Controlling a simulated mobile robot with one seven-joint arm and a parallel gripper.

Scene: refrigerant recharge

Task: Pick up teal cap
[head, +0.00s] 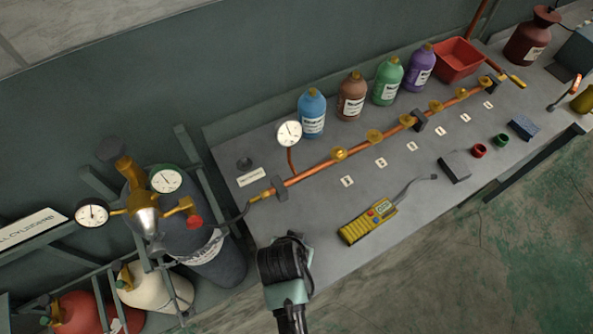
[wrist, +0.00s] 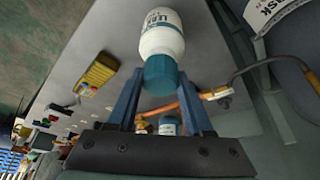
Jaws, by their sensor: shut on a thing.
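The teal cap (wrist: 161,76) shows in the wrist view between the two fingertips of my gripper (wrist: 160,84). My gripper is shut on it. A white body with a printed label (wrist: 161,33) adjoins the cap on its far side and looks joined to it, like a bottle. In the head view my gripper (head: 284,262) is over the front left edge of the grey workbench. It hides the cap and the white body there.
A yellow meter (head: 368,222) lies right of my gripper on the workbench (head: 325,215). A copper pipe (head: 320,166) with valves runs behind it. A dark gas cylinder (head: 212,262) with gauges stands to the left. Red (head: 479,151) and green (head: 501,140) cups sit far right.

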